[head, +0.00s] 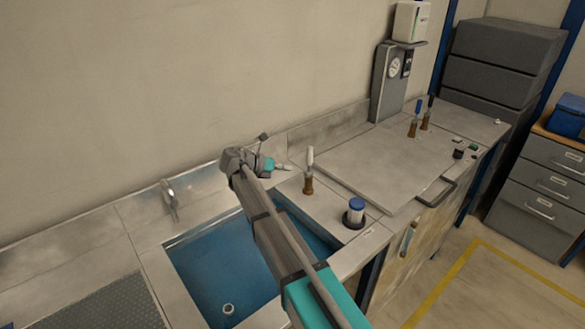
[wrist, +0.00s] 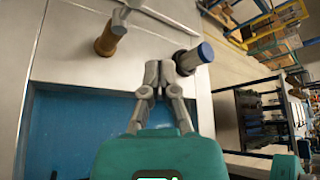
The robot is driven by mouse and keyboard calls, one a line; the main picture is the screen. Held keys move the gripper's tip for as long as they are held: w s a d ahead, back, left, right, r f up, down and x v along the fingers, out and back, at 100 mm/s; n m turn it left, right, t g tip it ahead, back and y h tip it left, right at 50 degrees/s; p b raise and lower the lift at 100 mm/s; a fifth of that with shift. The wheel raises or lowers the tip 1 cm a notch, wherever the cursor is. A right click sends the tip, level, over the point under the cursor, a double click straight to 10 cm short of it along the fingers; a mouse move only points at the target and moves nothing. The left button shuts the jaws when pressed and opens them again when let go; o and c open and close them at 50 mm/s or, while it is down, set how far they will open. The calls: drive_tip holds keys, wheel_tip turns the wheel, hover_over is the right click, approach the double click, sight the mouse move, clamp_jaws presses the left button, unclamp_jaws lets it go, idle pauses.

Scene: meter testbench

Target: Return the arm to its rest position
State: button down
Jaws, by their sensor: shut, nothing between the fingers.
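My arm reaches across the blue sink basin (head: 215,268) in the head view. My gripper (head: 287,167) is at the far end of the arm, above the bench behind the basin, pointing right. In the wrist view my gripper (wrist: 160,75) is shut with its fingertips together and nothing between them. A brown valve with a pale lever (head: 308,180) stands just right of the gripper; in the wrist view this valve (wrist: 108,40) is beyond the fingers, to the left. A blue-capped cylinder (head: 355,211) stands further right and nearer; it also shows in the wrist view (wrist: 200,55).
A faucet (head: 170,198) stands behind the basin. A gauge panel (head: 388,82) rises at the back of the bench. A flat plate with a handle (head: 380,165) lies mid-bench. Open floor (head: 500,285) is at lower right.

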drive_tip(key=shift+d, duration=0.1)
